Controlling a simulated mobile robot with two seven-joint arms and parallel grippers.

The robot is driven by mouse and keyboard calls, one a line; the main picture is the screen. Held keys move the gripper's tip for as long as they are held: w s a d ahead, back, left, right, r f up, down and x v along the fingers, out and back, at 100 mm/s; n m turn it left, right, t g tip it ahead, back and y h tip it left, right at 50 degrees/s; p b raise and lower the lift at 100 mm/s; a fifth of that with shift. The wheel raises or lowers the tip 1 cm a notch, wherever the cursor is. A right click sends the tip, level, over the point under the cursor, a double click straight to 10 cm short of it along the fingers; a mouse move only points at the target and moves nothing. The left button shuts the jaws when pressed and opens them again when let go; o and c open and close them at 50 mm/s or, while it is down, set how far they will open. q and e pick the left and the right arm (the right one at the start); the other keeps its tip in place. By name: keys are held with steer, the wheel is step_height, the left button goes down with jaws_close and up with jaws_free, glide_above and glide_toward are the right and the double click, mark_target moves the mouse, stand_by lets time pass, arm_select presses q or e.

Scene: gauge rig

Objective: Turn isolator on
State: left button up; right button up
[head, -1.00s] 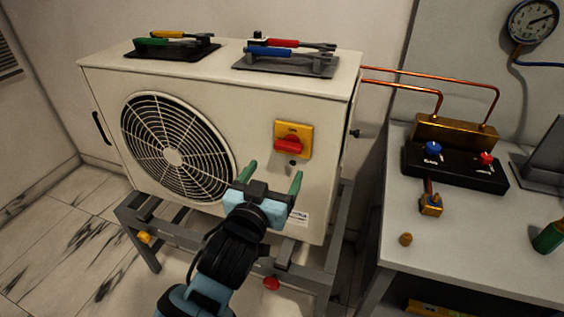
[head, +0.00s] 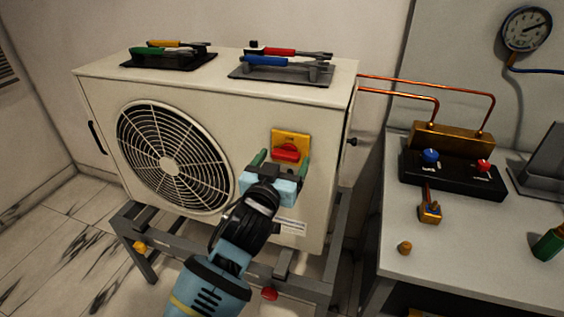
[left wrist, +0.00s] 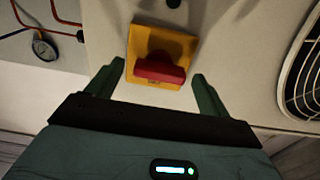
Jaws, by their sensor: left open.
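The isolator is a red handle (head: 286,153) on a yellow plate (head: 290,137), fixed to the front of the cream outdoor unit (head: 240,115). The handle lies crosswise, roughly level in the head view. It also shows in the left wrist view, with the red handle (left wrist: 156,70) on the yellow plate (left wrist: 150,42). My left gripper (head: 281,160) is open in front of the isolator, its green fingers (left wrist: 157,82) to either side of the handle's near edge. I cannot tell whether they touch it. My right gripper is out of view.
Tool holders with pliers (head: 282,62) and coloured handles (head: 166,48) sit on top of the unit. A fan grille (head: 168,163) is left of the isolator. Copper pipes (head: 430,82) run right to a black valve block (head: 452,173) on a bench (head: 470,250).

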arm_select(q)
steer(key=shift+c, duration=0.3)
steer(key=c, duration=0.9)
steer(key=shift+c, duration=0.2)
